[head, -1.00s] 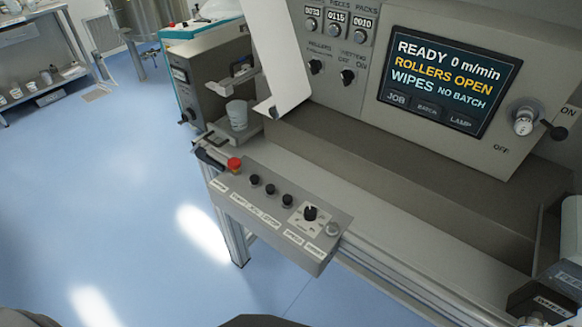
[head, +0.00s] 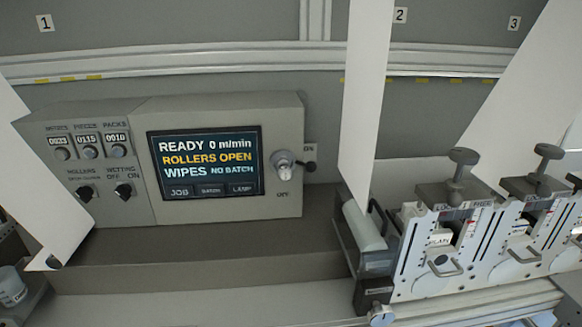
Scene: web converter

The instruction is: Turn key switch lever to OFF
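The key switch lever (head: 309,167) is a dark knob on a short arm at the right side of the grey control box (head: 226,107). It sticks out to the right from a silver round switch body (head: 283,163). An ON label (head: 309,147) is just above the knob and an OFF label (head: 283,195) is below the switch body. The lever points right, towards the ON side. The screen (head: 205,163) reads READY 0 m/min, ROLLERS OPEN, WIPES NO BATCH. Neither of my grippers is in view.
Two dark rotary knobs (head: 124,190) and several counters are on the box's left part. A white web sheet (head: 364,85) hangs right of the lever. Slitter units with grey knobs (head: 463,156) stand further right. The ledge (head: 200,245) below the box is bare.

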